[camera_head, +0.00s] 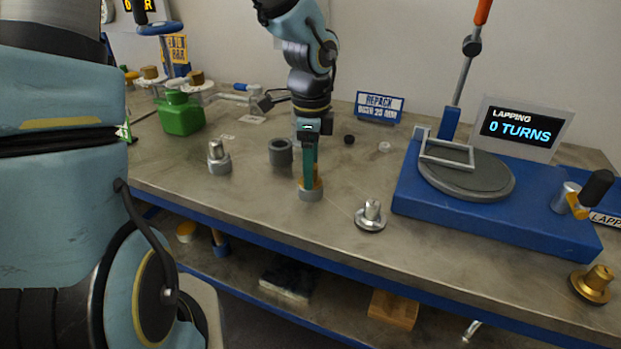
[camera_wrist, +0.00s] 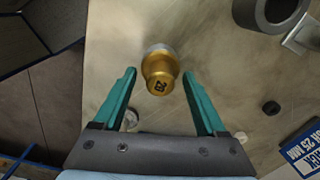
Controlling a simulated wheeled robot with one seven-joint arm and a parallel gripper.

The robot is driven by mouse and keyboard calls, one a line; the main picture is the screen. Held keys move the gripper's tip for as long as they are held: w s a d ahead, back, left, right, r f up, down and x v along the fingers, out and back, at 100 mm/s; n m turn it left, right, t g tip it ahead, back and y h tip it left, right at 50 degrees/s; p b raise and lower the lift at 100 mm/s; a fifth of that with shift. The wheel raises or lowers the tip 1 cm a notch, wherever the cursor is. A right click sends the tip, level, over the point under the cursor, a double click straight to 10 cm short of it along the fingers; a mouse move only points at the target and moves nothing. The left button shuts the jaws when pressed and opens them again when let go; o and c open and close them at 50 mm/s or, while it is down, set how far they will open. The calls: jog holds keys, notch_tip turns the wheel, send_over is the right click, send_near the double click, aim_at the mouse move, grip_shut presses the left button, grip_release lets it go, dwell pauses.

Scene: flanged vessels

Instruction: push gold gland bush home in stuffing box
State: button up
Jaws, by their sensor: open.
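The gold gland bush (camera_wrist: 160,70) is seen nearly from above in the wrist view, with a dark mark on its end. A grey round body (camera_wrist: 157,48), seemingly the stuffing box, shows behind and below it. In the head view the gold bush (camera_head: 317,184) stands on the grey stuffing box (camera_head: 311,195) on the bench, partly hidden by my fingers. How deep it sits is unclear. My gripper (camera_wrist: 159,76) is open, one teal finger on each side of the bush with visible gaps. In the head view my gripper (camera_head: 308,178) points down over it.
A dark grey ring (camera_head: 280,153) stands close behind left. Silver fittings stand at left (camera_head: 218,160) and front right (camera_head: 370,215). A blue lapping machine (camera_head: 430,205) fills the right side. A REPACK sign (camera_head: 379,107) stands behind. A gold flanged part (camera_head: 592,283) is at far right.

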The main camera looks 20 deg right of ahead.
jog(key=shift+f, duration=0.1)
grip_shut()
dwell(0.6)
